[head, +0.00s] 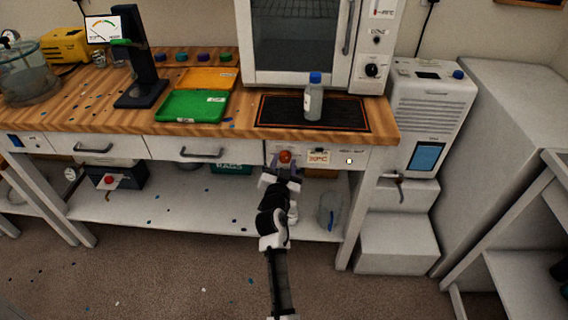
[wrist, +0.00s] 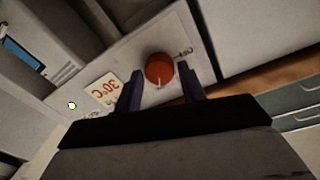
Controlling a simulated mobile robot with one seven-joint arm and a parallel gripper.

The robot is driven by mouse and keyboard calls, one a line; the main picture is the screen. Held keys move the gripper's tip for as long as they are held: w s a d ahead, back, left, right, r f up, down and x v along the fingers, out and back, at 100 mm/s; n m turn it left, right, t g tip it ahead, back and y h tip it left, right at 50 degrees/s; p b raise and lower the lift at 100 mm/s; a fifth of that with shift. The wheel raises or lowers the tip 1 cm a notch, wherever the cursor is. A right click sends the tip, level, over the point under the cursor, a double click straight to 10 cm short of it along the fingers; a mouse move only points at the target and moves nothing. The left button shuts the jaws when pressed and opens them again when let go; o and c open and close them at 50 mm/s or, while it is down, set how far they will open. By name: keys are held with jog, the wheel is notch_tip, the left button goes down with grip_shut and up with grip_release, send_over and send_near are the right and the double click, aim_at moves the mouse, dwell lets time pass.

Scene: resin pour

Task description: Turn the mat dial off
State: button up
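The mat dial is an orange-red round knob (head: 285,157) on the white front panel below the bench top. In the wrist view the knob (wrist: 159,66) carries a white pointer mark on its lower edge, away from the OFF lettering at its upper right. A 30°C label (head: 318,156) sits beside it. The black mat (head: 346,113) with an orange border lies on the bench above. My gripper (head: 284,163) is at the panel. In the wrist view its purple fingers (wrist: 160,76) are apart, one on each side of the knob; I cannot tell whether they touch it.
A clear bottle with a blue cap (head: 313,98) stands on the mat. A small white light (head: 349,161) shows on the panel's right. A drawer handle (head: 201,153) is to the left. A glass beaker (head: 328,211) stands on the lower shelf. Open floor lies in front.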

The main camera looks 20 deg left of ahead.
jog(key=c, duration=0.6)
jog(key=shift+n, duration=0.3)
jog(key=n+b, duration=0.1)
jog(key=n, duration=0.3)
jog(key=shift+n+b, duration=0.35)
jog(key=shift+n, duration=0.05)
jog(key=n+p, duration=0.1)
jog(key=n, duration=0.4)
jog(key=shift+n+y, duration=0.3)
jog(key=shift+n, duration=0.1)
jog(key=n+p, duration=0.1)
jog(key=n, duration=0.2)
jog(key=shift+r+n+t, duration=0.15)
jog(key=shift+n+t, duration=0.15)
jog(key=shift+n, duration=0.1)
jog(key=n+p, duration=0.2)
jog(key=n, duration=0.1)
jog(key=shift+n+y+p, duration=0.3)
jog(key=shift+n+y, duration=0.1)
jog(key=n+p, duration=0.3)
jog(key=n, duration=0.3)
jog(key=shift+w+d+y, duration=0.1)
jog(key=shift+y, duration=0.2)
jog(key=shift+n, duration=0.3)
